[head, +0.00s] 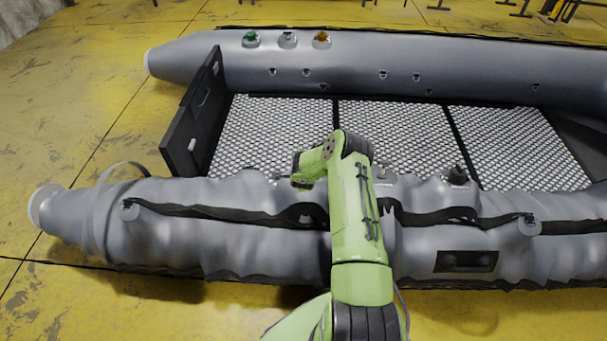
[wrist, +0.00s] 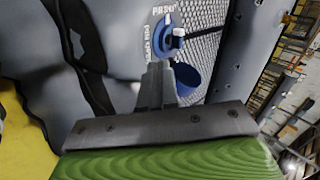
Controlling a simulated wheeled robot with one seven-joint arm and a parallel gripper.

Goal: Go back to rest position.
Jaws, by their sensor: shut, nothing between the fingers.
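My green arm (head: 358,215) reaches over the near tube of the grey inflatable boat (head: 240,240). In the head view the fingers of my gripper are hidden by the arm. In the wrist view my gripper (wrist: 158,75) is shut and empty, its dark fingers together. Just past the fingertips is a blue round valve (wrist: 165,40) with lettering around it, set on the boat's tube. A blue round cap or cup (wrist: 193,76) is to the right of the fingers. Whether the fingers touch either blue part cannot be told.
The far tube (head: 450,72) carries a green cap (head: 251,37), a grey one (head: 288,38) and an orange one (head: 321,38). A dark transom board (head: 190,120) stands at the left. The patterned boat floor (head: 270,130) is bare. The yellow ground (head: 80,90) at left is clear.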

